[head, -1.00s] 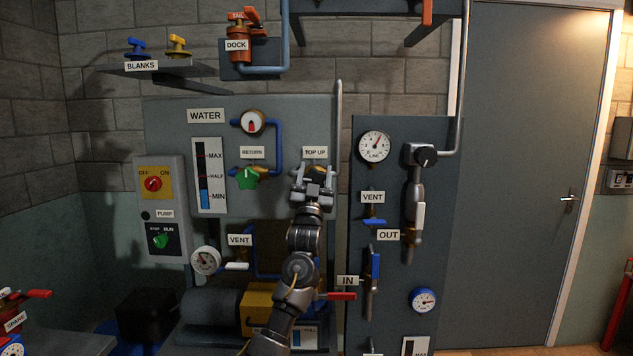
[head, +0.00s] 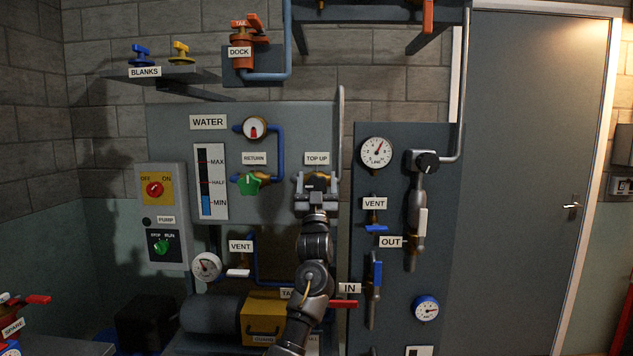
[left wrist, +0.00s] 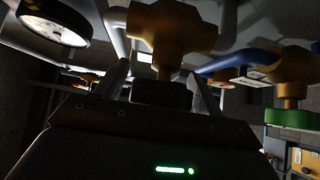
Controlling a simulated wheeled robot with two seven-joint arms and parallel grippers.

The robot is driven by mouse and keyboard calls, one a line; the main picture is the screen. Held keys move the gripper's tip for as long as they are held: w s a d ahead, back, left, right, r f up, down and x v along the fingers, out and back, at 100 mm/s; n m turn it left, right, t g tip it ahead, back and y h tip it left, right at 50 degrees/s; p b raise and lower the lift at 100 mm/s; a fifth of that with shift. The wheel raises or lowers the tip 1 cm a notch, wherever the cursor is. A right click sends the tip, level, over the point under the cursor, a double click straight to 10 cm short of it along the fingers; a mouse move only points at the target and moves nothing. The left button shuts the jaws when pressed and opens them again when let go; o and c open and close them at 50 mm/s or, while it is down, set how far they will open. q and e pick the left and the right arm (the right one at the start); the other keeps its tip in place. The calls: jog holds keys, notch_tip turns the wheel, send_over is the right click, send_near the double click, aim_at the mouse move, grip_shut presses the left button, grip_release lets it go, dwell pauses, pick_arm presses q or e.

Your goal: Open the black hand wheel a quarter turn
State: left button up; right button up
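The black hand wheel (head: 317,182) sits on a brass valve under the TOP UP label (head: 317,158) on the grey water panel. In the left wrist view the wheel (left wrist: 160,93) shows as a dark block below the brass valve body (left wrist: 165,35). My left gripper (head: 317,193) is at the wheel, one finger on each side. In the left wrist view, its fingers (left wrist: 160,88) look spread with narrow gaps beside the wheel; contact is hard to tell in the dark. My right gripper is not in view.
A green hand wheel (head: 249,184) under the RETURN label is close on the left. A blue pipe (head: 281,150) runs between them. The panel (head: 385,330) with the IN and OUT valves stands close on the right. A red lever (head: 345,303) is beside my left forearm.

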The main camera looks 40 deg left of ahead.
pick_arm(q)
jog(key=shift+o, duration=0.7)
jog(key=shift+r, duration=0.15)
jog(key=shift+s, duration=0.1)
jog(key=a+b+v, duration=0.1)
jog(key=b+v, duration=0.2)
jog(key=v, duration=0.8)
jog(key=shift+f, duration=0.25)
jog(key=shift+f, duration=0.1)
